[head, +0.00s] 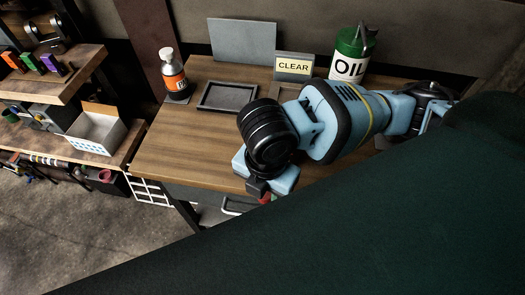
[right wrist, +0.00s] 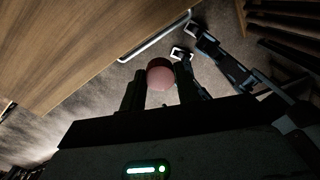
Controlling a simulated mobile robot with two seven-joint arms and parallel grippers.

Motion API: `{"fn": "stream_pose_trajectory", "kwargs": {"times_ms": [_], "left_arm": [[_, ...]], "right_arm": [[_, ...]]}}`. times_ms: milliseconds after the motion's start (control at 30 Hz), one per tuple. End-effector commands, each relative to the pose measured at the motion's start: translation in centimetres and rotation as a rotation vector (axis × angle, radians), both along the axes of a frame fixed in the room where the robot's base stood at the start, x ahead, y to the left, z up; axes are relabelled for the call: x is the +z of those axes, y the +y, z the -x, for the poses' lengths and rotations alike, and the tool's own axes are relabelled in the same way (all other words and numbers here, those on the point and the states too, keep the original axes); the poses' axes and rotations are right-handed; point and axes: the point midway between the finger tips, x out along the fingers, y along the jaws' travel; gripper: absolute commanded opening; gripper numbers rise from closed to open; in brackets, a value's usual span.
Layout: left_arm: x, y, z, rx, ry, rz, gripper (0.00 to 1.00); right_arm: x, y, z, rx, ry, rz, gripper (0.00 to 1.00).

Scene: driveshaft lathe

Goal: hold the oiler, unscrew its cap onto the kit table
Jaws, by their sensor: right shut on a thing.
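My right gripper (head: 262,187) points down just off the front edge of the wooden table in the head view. In the right wrist view, its two dark fingers (right wrist: 161,88) are shut on a red rounded thing (right wrist: 160,75). A bit of this red thing (head: 266,198) shows below the gripper in the head view. I cannot tell whether it is the oiler or only its cap. A green can marked OIL (head: 349,60) stands at the back right of the table. My left gripper cannot be made out.
The wooden table (head: 185,140) holds an orange bottle (head: 174,77), a shallow dark tray (head: 227,97), a CLEAR sign (head: 293,67) and a grey panel (head: 242,40). Its left front is bare. A shelf unit with a white bin (head: 97,133) stands at left.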

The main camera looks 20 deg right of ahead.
Motion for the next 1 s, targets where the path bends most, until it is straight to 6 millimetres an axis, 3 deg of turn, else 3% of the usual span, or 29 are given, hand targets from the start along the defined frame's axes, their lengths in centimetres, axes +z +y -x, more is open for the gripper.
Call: {"fn": "stream_pose_trajectory", "kwargs": {"times_ms": [600,800,1000], "left_arm": [[-1.6,-0.1,1.1,0.0,0.033,0.001,0.78],[-1.7,-0.1,1.3,0.001,0.037,0.001,0.78],[-1.7,-0.1,1.2,0.001,0.035,0.001,0.78]], "right_arm": [[-1.3,-1.1,-12.8,-0.006,0.001,-0.001,0.04],[-1.4,-1.3,-14.6,-0.003,0.001,0.0,0.04],[-1.4,-1.3,-14.8,-0.002,0.001,-0.001,0.04]]}}
